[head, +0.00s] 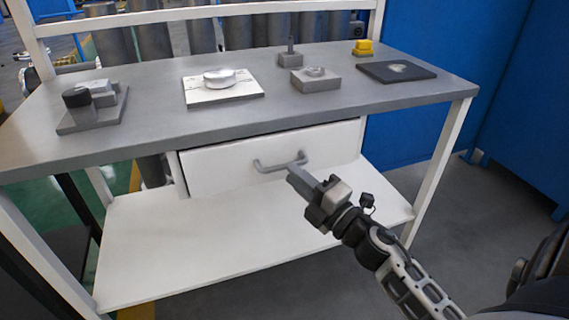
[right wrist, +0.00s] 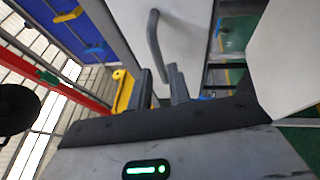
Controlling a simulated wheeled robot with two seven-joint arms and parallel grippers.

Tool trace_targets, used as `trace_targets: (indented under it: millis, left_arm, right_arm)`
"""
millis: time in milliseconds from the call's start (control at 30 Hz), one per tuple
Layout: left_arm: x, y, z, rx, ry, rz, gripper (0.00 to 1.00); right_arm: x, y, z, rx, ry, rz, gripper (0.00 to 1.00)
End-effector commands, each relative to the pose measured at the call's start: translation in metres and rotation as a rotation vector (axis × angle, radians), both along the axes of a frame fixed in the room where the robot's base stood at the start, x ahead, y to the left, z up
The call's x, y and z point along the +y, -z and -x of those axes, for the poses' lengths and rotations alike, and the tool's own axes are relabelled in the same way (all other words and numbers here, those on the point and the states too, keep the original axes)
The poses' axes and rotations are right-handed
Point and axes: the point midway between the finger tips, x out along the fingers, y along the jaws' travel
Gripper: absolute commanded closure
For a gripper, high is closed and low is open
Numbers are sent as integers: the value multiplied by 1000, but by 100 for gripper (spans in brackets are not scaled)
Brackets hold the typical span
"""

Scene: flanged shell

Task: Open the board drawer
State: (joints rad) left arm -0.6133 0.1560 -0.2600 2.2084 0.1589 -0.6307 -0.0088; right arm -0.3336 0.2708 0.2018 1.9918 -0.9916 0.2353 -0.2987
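The board drawer (head: 230,167) is a white front under the grey worktop. Its grey bar handle (head: 280,162) sits at the middle of the front. I cannot see any clear gap around the front, so it looks closed. My right gripper (head: 294,178) is just in front of the handle's right end, pointing at it. In the right wrist view the handle (right wrist: 154,45) runs down toward the two fingers (right wrist: 161,82), which stand apart. Its near end shows between or just beyond the fingertips; I cannot tell if they touch it. My left gripper is not in view.
The grey worktop (head: 150,125) holds a white board (head: 222,92), grey blocks (head: 315,80), a dark plate (head: 396,70), a yellow part (head: 363,47) and a grey fixture (head: 93,105). A white lower shelf (head: 200,240) lies below the drawer. The floor at right is clear.

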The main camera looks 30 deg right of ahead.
Motion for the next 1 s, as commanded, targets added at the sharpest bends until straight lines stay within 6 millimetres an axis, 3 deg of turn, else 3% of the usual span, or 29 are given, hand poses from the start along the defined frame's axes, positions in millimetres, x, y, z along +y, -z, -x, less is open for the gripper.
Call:
trace_targets:
  millis: [100, 300, 633, 700, 733, 1000]
  left_arm:
    - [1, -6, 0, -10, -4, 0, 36]
    - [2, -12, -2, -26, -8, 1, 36]
    - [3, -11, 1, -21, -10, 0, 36]
    - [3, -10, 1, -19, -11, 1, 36]
    - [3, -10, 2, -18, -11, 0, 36]
    - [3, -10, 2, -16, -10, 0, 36]
  right_arm:
    - [3, -5, -21, -1, -1, 2, 81]
    - [6, -7, -38, 0, 0, 1, 81]
    - [7, -7, -41, 1, 0, 0, 81]
    - [7, -7, -41, 1, 0, 0, 98]
    - [7, -7, -41, 1, 0, 0, 100]
    - [11, -7, -39, 2, -6, -1, 100]
